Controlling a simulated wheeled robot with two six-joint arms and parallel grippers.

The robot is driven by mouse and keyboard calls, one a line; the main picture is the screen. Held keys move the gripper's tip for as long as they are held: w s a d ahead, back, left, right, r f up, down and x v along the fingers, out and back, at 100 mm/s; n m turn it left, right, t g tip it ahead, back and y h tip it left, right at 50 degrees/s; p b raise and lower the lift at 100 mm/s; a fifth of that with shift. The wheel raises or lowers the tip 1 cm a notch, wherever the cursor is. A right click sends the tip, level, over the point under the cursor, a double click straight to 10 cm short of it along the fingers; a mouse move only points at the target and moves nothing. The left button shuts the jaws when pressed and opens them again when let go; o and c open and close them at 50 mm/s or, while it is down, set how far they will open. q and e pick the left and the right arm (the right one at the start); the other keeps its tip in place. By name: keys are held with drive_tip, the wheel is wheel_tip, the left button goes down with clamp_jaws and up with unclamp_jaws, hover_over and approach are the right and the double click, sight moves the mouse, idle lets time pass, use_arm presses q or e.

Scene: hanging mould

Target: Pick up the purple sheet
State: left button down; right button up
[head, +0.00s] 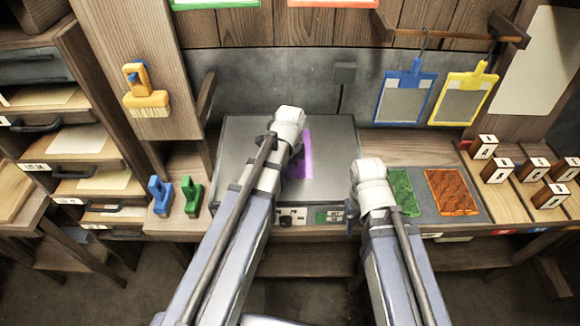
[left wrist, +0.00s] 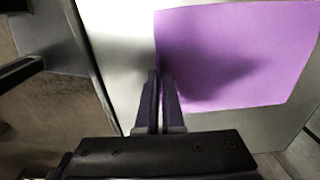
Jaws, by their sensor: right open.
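The purple sheet (head: 305,156) is on the grey metal top (head: 340,150) of the bench unit in the head view, partly hidden by my left arm. It fills the upper right of the left wrist view (left wrist: 245,50), with a dark shadow on it. My left gripper (left wrist: 160,75) has its two fingers close together at the sheet's left edge, which runs between the fingertips. It looks shut on that edge. In the head view my left wrist (head: 289,125) hides its fingertips.
Green (head: 404,192) and orange (head: 452,192) textured sheets lie on a grey mat at the right. Blue (head: 405,95) and yellow (head: 463,95) frames hang from a wooden rod at the back. Several small blocks stand far right.

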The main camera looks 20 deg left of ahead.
wheel_tip(320, 180, up, 10)
drive_tip(key=p, duration=0.9)
drive_tip(key=shift+f, duration=0.1)
